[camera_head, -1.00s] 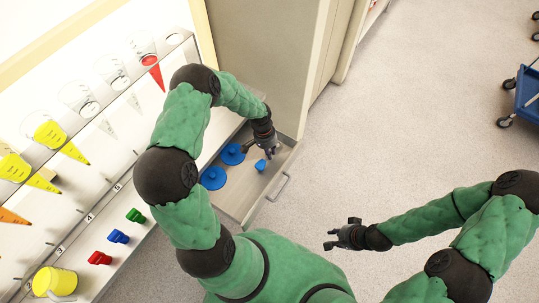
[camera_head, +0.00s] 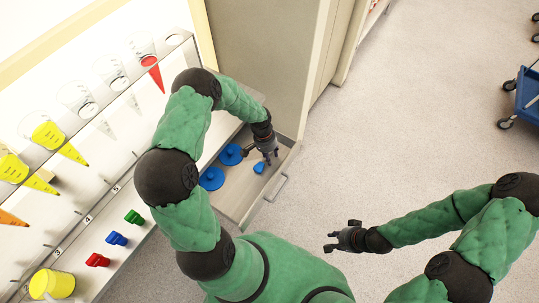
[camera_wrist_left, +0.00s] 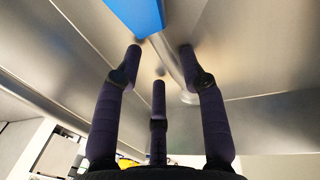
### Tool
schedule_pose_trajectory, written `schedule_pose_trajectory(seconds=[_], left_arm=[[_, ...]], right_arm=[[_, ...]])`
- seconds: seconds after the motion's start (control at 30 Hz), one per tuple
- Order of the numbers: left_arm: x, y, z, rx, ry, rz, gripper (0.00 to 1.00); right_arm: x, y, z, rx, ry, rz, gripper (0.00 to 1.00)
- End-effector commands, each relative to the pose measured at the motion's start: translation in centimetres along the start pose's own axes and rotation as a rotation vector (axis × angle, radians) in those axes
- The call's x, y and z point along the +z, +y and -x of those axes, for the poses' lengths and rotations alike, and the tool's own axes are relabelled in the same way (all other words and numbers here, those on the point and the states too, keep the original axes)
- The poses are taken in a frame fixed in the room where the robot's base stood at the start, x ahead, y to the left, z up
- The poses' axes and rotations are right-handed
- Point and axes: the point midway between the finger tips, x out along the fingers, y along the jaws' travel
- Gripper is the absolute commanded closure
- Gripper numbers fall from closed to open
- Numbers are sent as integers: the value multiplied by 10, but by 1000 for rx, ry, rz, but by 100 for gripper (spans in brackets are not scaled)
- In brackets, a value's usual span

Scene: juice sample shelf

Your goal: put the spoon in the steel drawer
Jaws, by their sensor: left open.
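The steel drawer (camera_head: 243,203) is pulled open below the shelf, left of centre in the head view. My left gripper (camera_head: 271,159) is over its right part. In the left wrist view my left gripper (camera_wrist_left: 160,62) has its fingers spread, with nothing between them. A blue piece (camera_head: 259,168), apparently the spoon's handle, shows just below that gripper in the drawer. The wrist view shows this blue handle (camera_wrist_left: 135,12) with a steel shaft running from it beyond the fingertips; the spoon's bowl is not clear. My right gripper (camera_head: 346,237) is open and empty over the floor.
Two blue discs with knobs (camera_head: 211,179) lie in the drawer's left part. Red, blue and green taps (camera_head: 117,238) and a yellow cup (camera_head: 53,284) are on the shelf at left. The drawer handle (camera_head: 276,188) faces right.

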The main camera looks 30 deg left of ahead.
Motion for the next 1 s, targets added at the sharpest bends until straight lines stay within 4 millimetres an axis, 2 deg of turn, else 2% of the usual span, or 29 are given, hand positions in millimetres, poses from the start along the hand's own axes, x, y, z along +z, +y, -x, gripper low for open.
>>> schedule_pose_trajectory(seconds=[0.4,0.6,0.8,1.0], left_arm=[[-1,0,78,-2,4,1,59],[-1,0,108,-2,3,0,59],[0,0,120,0,0,0,59],[0,0,121,0,1,0,59]], right_arm=[[1,-10,28,0,0,0,70],[1,-13,37,0,0,0,70],[2,-14,40,0,0,0,70],[2,-14,40,0,0,0,70]])
